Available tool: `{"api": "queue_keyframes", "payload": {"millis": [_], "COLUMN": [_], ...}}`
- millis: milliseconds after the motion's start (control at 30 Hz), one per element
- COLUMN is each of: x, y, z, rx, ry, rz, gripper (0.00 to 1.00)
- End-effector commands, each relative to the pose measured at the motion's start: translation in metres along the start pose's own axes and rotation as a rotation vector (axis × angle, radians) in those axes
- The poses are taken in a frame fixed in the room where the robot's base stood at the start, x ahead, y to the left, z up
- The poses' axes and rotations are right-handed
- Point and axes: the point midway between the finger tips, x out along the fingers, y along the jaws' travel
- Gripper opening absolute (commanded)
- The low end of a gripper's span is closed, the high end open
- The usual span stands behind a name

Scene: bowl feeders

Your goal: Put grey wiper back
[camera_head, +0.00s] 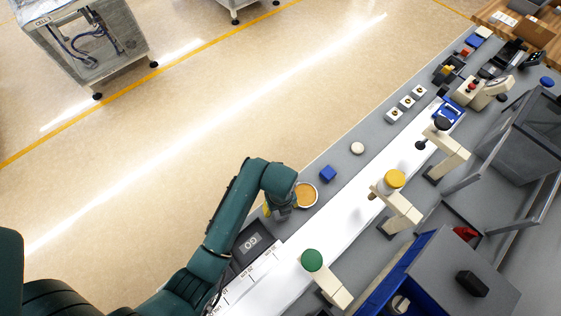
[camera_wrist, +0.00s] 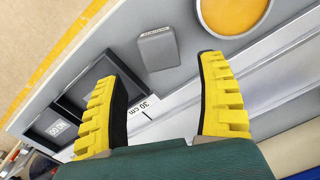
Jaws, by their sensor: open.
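A small grey block with rounded corners (camera_wrist: 158,48), which looks like the grey wiper, lies on the grey bench top in the wrist view. In the head view my gripper (camera_head: 281,208) is low over the bench beside the round dish, and the block cannot be made out there.
A round dish with orange contents (camera_wrist: 232,12) is close to the block's right; it also shows in the head view (camera_head: 306,195). Dark GO and NO GO trays (camera_wrist: 62,124) lie left.

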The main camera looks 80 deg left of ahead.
Motion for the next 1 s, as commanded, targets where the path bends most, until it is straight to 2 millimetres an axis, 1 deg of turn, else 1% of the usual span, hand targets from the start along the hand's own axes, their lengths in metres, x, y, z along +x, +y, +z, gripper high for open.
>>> {"api": "queue_keyframes", "payload": {"millis": [33, 100, 200, 300, 533, 567, 600, 667, 733, 767, 800, 833, 867, 900, 967, 1000], "x": [-0.013, -0.024, -0.034, -0.037, -0.038, -0.040, -0.045, -0.061, -0.096, -0.116, -0.147, -0.171, -0.195, -0.228, -0.279, -0.314], "y": [0.000, 0.000, 0.000, 0.000, -0.001, -0.004, -0.013, -0.038, -0.084, -0.107, -0.138, -0.159, -0.177, -0.197, -0.219, -0.228], "z": [0.000, 0.000, 0.000, 0.000, 0.000, 0.000, 0.000, -0.001, -0.009, -0.017, -0.033, -0.047, -0.062, -0.086, -0.125, -0.153], "rx": [0.000, 0.000, 0.000, 0.000, -0.002, -0.008, -0.023, -0.073, -0.173, -0.226, -0.301, -0.357, -0.412, -0.481, -0.572, -0.628], "ry": [-0.001, -0.001, 0.001, 0.000, -0.002, -0.009, -0.029, -0.081, -0.147, -0.165, -0.169, -0.153, -0.124, -0.064, 0.066, 0.179], "rz": [-0.001, -0.001, 0.001, 0.001, -0.002, -0.010, -0.032, -0.104, -0.259, -0.350, -0.483, -0.583, -0.682, -0.808, -0.981, -1.085], "gripper": [0.73, 0.73, 0.73, 0.73, 0.73, 0.73, 0.73, 0.73, 0.73, 0.73, 0.73, 0.73, 0.73, 0.73, 0.73, 0.73]}}
